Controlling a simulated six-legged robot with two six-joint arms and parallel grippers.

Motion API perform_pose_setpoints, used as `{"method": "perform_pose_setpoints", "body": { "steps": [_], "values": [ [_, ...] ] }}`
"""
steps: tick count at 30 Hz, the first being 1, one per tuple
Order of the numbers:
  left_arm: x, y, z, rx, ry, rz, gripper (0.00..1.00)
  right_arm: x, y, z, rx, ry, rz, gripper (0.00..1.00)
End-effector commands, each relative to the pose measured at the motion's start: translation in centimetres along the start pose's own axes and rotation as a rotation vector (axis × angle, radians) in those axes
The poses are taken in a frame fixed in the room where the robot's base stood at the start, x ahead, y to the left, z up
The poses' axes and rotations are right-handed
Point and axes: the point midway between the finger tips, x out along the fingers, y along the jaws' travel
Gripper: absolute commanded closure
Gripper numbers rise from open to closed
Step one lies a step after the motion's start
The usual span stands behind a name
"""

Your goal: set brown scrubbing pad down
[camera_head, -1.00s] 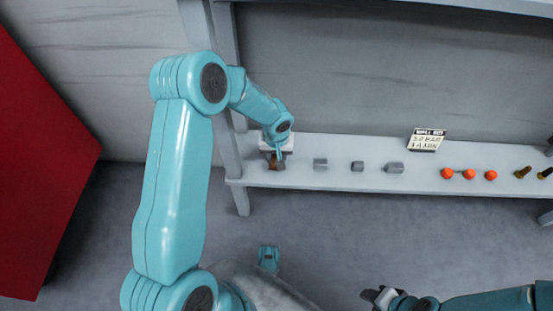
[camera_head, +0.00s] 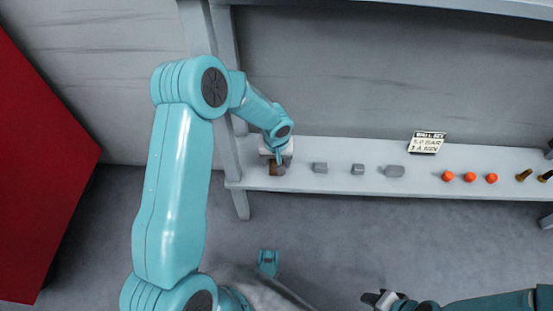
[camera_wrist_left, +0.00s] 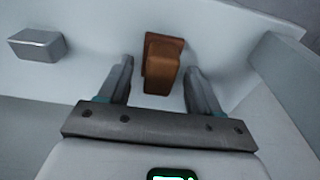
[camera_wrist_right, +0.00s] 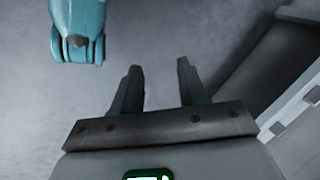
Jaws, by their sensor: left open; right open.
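The brown scrubbing pad (camera_wrist_left: 162,66) lies between the two spread fingers of my left gripper (camera_wrist_left: 160,82) in the left wrist view, with gaps on both sides. In the head view the pad (camera_head: 277,170) is at the left end of the white shelf (camera_head: 300,178), just under my left gripper (camera_head: 276,158). The pad appears to rest on the shelf. My right gripper (camera_wrist_right: 158,80) is open and empty over the floor; in the head view it shows (camera_head: 368,298) at the bottom.
Several grey blocks (camera_head: 320,168) stand in a row right of the pad; one shows in the left wrist view (camera_wrist_left: 36,45). Farther right are orange pieces (camera_head: 469,177), brass-coloured pieces (camera_head: 523,174) and a sign (camera_head: 427,142). A shelf post (camera_head: 226,90) stands beside my left arm.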

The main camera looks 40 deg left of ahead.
Motion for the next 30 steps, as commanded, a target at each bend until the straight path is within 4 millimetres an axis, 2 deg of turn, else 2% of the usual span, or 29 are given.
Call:
{"method": "perform_pose_setpoints", "body": {
  "steps": [1,6,12,16,19,20,23,25,27,30],
  "values": [
    [-1.4,0.0,-0.2,0.0,0.004,0.001,0.36,-0.7,-0.2,0.2,0.001,-0.005,0.0,0.57],
    [-5.7,0.0,-0.2,0.0,0.005,0.001,0.36,-2.1,-0.9,0.7,-0.003,-0.023,0.0,0.57],
    [-9.6,0.1,-0.1,0.0,0.004,0.002,0.36,-3.2,-1.5,1.0,-0.013,-0.031,-0.001,0.57],
    [-11.0,0.0,-0.1,0.0,0.002,0.001,0.36,-3.5,-1.7,1.1,-0.016,-0.035,-0.002,0.57],
    [-10.8,0.5,0.8,0.017,-0.015,0.016,0.36,-3.5,-1.8,1.2,-0.018,-0.036,-0.002,0.57],
    [-10.2,0.9,1.6,0.033,-0.031,0.034,0.36,-3.5,-1.8,1.2,-0.018,-0.036,-0.002,0.57],
    [-7.0,3.5,7.0,0.124,-0.118,0.144,0.36,-3.4,-1.7,1.2,-0.018,-0.036,-0.002,0.57],
    [-4.6,5.4,12.5,0.191,-0.18,0.249,0.36,-3.4,-1.7,1.2,-0.018,-0.036,-0.002,0.57],
    [-2.9,6.4,17.8,0.236,-0.213,0.33,0.36,-3.4,-1.7,1.2,-0.018,-0.036,-0.002,0.57],
    [-1.6,6.2,23.1,0.277,-0.214,0.374,0.36,-3.5,-1.7,1.2,-0.018,-0.036,-0.002,0.57]
  ]
}}
